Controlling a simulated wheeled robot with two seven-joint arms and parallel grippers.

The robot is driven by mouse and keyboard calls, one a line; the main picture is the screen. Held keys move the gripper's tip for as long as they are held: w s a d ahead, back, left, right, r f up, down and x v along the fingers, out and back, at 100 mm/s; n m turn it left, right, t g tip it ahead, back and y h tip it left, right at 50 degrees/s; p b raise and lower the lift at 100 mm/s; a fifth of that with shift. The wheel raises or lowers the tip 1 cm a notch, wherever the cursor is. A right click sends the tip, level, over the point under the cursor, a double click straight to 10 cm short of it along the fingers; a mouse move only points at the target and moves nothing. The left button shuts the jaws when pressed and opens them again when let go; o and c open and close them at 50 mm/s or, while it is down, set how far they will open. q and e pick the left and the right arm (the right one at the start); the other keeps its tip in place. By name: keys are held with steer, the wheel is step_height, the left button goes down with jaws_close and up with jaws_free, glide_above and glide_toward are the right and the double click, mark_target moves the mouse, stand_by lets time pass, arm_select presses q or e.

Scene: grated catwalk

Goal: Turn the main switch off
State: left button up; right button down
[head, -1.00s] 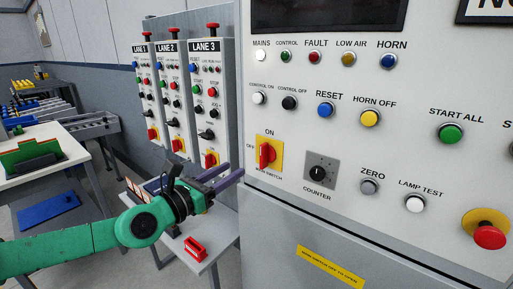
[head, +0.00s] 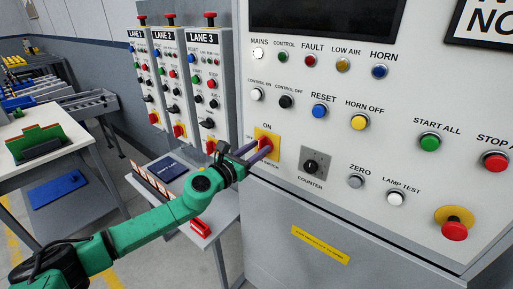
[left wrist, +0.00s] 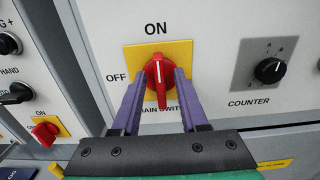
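The main switch is a red rotary knob (left wrist: 158,78) on a yellow plate (left wrist: 186,52), with ON above and OFF to the left. Its white mark is upright, towards ON. The switch also shows in the head view, its yellow plate (head: 272,134) partly covered by my gripper. My left gripper (head: 261,149) is at the knob. In the left wrist view its purple fingers (left wrist: 160,84) stand open on either side of the red handle, with narrow gaps showing. My right gripper is not in view.
The counter dial (left wrist: 269,70) is right of the switch. Push buttons such as reset (head: 319,111) are above. The lane 3 panel (head: 203,75) stands to the left. Below it, a small table (head: 222,214) holds a red object (head: 200,227) and a dark blue item (head: 167,167).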

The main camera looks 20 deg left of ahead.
arm_select(q)
jaws_close()
steer(key=shift+n, duration=0.3)
steer(key=n, duration=0.5)
steer(key=n+p, duration=0.1)
steer(key=n, duration=0.5)
steer(key=a+f+n+p, duration=0.1)
steer(key=n, duration=0.5)
steer(key=shift+w, duration=0.2)
steer(key=shift+n, duration=0.3)
steer(key=shift+o, duration=0.9)
jaws_free()
